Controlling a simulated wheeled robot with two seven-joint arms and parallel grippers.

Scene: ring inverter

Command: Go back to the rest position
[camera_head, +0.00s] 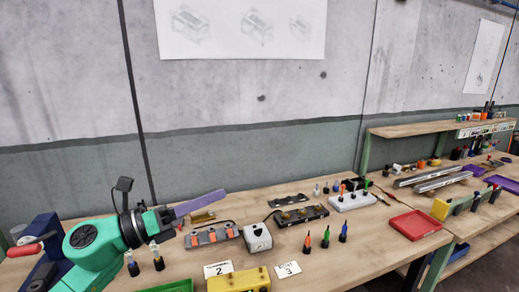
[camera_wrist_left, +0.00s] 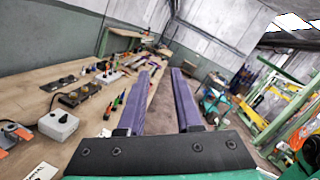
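My left gripper (camera_head: 222,195) comes in from the left in the head view, on its green arm, above the left part of the workbench (camera_head: 330,262). Its purple finger points right. In the left wrist view my left gripper (camera_wrist_left: 165,72) shows two purple fingers apart with nothing between them, so it is open and empty. It points along the bench edge, with the bench to the left and the floor to the right. My right gripper is in neither view.
On the bench are a white box (camera_head: 257,238), a dark block (camera_head: 301,215), a white holder (camera_head: 352,200), a red tray (camera_head: 415,224), a yellow block (camera_head: 239,281) and small screwdrivers (camera_head: 326,237). A red-handled vise (camera_head: 30,245) stands at far left. A concrete wall is behind.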

